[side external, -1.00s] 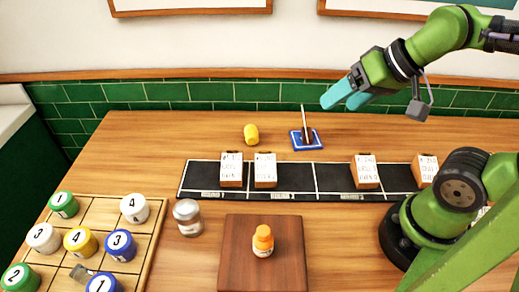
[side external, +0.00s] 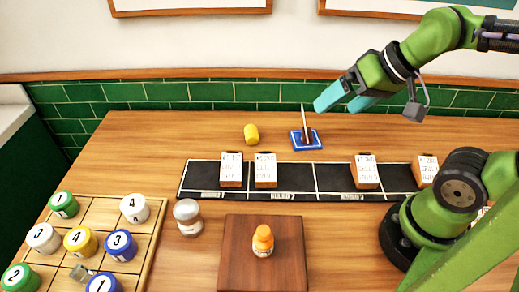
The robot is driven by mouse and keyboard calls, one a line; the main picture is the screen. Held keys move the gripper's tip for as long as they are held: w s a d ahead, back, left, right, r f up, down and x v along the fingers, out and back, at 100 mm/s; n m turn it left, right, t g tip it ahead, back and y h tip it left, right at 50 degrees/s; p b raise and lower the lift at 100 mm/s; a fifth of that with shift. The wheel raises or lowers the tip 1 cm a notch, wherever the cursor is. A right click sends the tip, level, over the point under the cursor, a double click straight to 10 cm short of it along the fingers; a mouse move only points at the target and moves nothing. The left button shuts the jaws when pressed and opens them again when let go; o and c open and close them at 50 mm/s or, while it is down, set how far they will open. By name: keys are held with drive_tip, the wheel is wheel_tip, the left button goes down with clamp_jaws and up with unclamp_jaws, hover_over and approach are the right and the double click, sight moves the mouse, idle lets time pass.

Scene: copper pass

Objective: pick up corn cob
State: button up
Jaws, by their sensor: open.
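The corn cob is probably the small yellow piece (side external: 251,134) lying on the table toward the back, behind the black strip. It looks short and rounded, and nothing covers it. My gripper (side external: 340,100) has teal fingers and is open and empty. It is up in the air to the right of the yellow piece, above and right of the blue stand, well apart from both.
A blue stand (side external: 305,139) with an upright stick is right of the yellow piece. A black strip (side external: 295,178) with several labelled blocks lies in front. A wooden board (side external: 262,275) bears an orange-capped bottle (side external: 263,240). A jar (side external: 187,216) and a grid board (side external: 150,228) with numbered pieces are left.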

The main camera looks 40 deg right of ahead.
drive_tip(key=w+f+m+g, duration=0.1)
drive_tip(key=w+m+g, duration=0.15)
drive_tip(key=w, duration=0.65)
drive_tip(key=m+g+h, duration=0.2)
drive_tip(key=m+g, duration=0.2)
drive_tip(key=m, duration=1.4)
hover_over(251, 129)
wheel_tip(251, 129, down, 5)
drive_tip(key=shift+m, duration=0.25)
wheel_tip(251, 129, down, 17)
drive_tip(key=shift+s+f, duration=0.1)
drive_tip(key=c, duration=1)
drive_tip(key=shift+c, duration=0.2)
